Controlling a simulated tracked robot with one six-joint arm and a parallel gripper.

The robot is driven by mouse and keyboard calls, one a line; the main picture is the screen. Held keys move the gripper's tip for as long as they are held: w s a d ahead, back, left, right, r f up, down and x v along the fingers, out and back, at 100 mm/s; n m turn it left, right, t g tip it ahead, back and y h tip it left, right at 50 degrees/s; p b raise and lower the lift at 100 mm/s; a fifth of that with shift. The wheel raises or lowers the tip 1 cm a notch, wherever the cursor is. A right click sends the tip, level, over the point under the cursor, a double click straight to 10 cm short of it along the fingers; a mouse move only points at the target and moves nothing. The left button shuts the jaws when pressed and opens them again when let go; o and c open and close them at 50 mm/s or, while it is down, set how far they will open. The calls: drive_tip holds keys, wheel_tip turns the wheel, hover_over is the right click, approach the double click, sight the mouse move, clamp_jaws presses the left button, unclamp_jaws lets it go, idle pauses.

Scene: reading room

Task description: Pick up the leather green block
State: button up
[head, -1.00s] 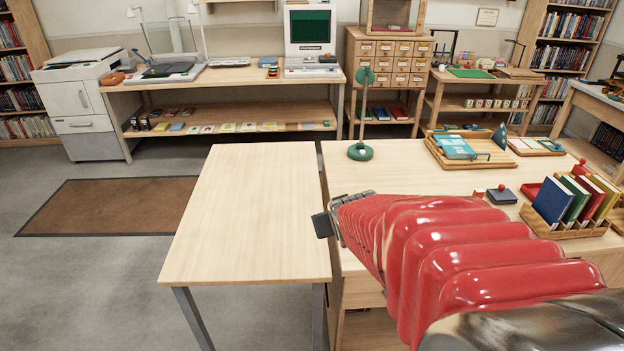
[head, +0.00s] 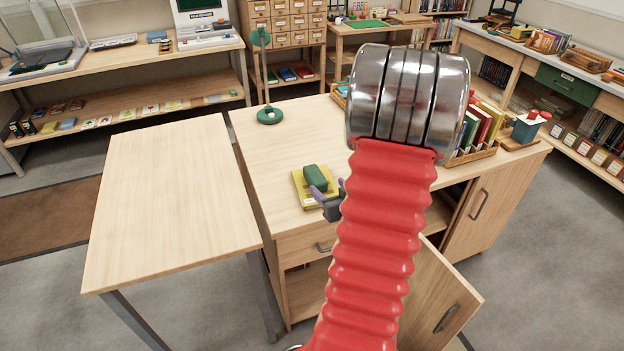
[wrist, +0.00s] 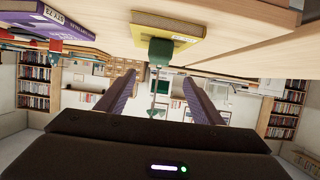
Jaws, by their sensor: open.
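The leather green block (head: 316,176) lies on a yellow book (head: 302,192) near the front edge of the desk. In the wrist view, which is upside down, the green block (wrist: 160,52) hangs below the yellow book (wrist: 168,28), between the lines of my two fingers. My gripper (head: 328,187) is open beside the block's near right side, its purple fingers pointing towards it. In the wrist view my gripper (wrist: 160,78) shows both fingers apart with nothing held. I cannot tell whether a finger touches the block.
My red arm hides part of the desk (head: 290,140). A green lamp (head: 268,115) stands at its back left. A book rack (head: 480,125) stands on the right. A cabinet door (head: 435,300) hangs open below. The left table (head: 170,190) is bare.

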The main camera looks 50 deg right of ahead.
sight(315, 174)
drive_tip(key=shift+s+d+f, duration=0.1)
idle(0.3)
drive_tip(key=shift+x, duration=4.3)
drive_tip(key=shift+x, duration=2.55)
clamp_jaws()
